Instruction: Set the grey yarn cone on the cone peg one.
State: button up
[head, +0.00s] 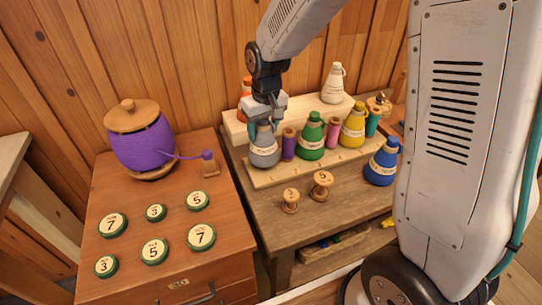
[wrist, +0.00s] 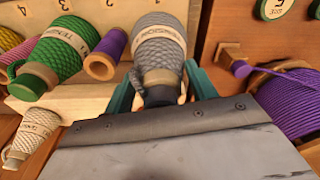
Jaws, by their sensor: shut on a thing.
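The grey yarn cone (head: 265,147) stands upright at the left end of the lower pegboard (head: 262,179), its pale label facing forward. It also shows in the wrist view (wrist: 160,42). My gripper (head: 265,122) is shut on the cone's narrow top; in the wrist view its teal fingers (wrist: 160,91) sit on either side of the neck. Cone peg one is not visible; the cone covers the board's left end. I cannot tell whether the cone's base touches the board.
A purple spool (head: 289,143) stands close right of the grey cone, then a green cone (head: 311,137), pink spool (head: 333,134) and yellow cone (head: 353,125). A raised shelf lies behind, with a white cone (head: 333,84). A blue cone (head: 382,163) and two wooden spools (head: 321,185) stand in front.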

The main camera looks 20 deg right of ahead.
jog(key=shift+f, duration=0.1)
jog(key=shift+f, duration=0.8)
jog(key=shift+f, duration=0.55)
dwell(0.7)
jog(key=o, duration=1.4)
jog(key=shift+s+d+r, duration=0.1)
jog(key=shift+s+r, duration=0.1)
jog(key=shift+r, duration=1.6)
jog(key=shift+s+a+r, duration=0.1)
jog(key=shift+s+r, duration=0.1)
jog(key=shift+r, duration=1.65)
jog(key=shift+s+d+r, duration=0.1)
jog(key=shift+s+r, duration=0.1)
jog(key=shift+r, duration=1.6)
